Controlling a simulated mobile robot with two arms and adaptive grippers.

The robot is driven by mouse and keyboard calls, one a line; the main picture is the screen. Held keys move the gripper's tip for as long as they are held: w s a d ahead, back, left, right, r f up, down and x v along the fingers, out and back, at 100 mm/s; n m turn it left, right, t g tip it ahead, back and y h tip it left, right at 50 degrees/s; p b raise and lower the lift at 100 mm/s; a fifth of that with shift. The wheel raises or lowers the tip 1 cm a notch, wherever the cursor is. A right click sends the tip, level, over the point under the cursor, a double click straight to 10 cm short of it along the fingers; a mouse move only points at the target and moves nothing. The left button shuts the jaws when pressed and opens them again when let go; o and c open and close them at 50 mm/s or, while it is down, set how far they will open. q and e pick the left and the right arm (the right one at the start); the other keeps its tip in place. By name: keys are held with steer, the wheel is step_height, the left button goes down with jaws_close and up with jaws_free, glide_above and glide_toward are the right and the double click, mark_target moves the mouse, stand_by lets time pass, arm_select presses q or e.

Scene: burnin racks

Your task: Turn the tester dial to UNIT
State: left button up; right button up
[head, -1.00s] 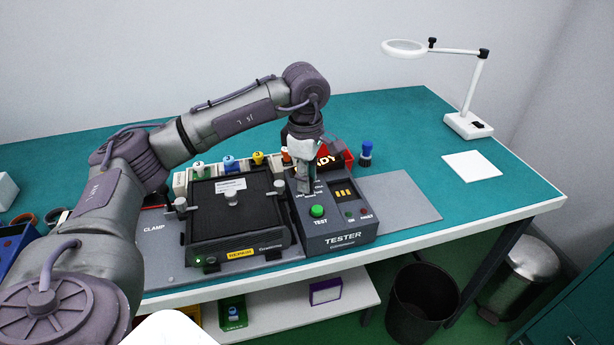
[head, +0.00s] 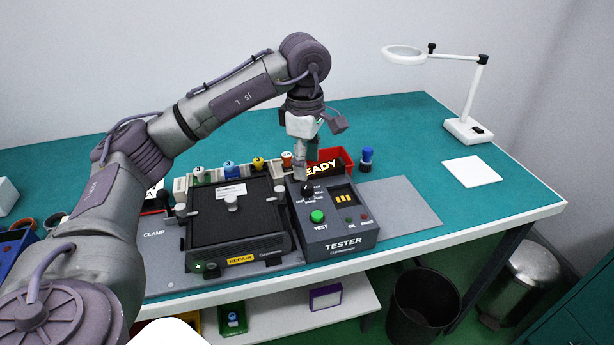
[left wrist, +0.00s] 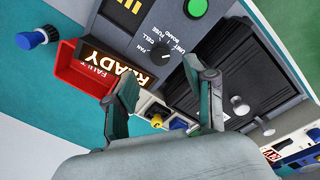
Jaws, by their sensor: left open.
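The grey tester (head: 340,240) stands on the bench and has a black dial (head: 307,190) at its upper left, above the green TEST button (head: 317,216). In the left wrist view, the dial (left wrist: 160,53) is ringed by labels including FAN, CELL, FUSE, UNIT and BOARD. I cannot tell for sure which label its pointer faces. My left gripper (head: 301,172) hangs just above and behind the dial, apart from it. In the left wrist view, its fingers (left wrist: 158,90) are spread with nothing between them. My right gripper is not in view.
A black clamp fixture (head: 268,245) with a REPAIR label stands left of the tester. A READY sign (head: 322,168) and a red bin (head: 345,157) are behind it, with a blue-topped stamp-like object (head: 367,158) alongside. The grey mat (head: 405,205) right of the tester is clear.

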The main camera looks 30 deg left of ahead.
mark_target(306, 187)
arm_select(q)
step_height(306, 187, up, 6)
steer(key=shift+s, duration=0.15)
stand_by(0.6)
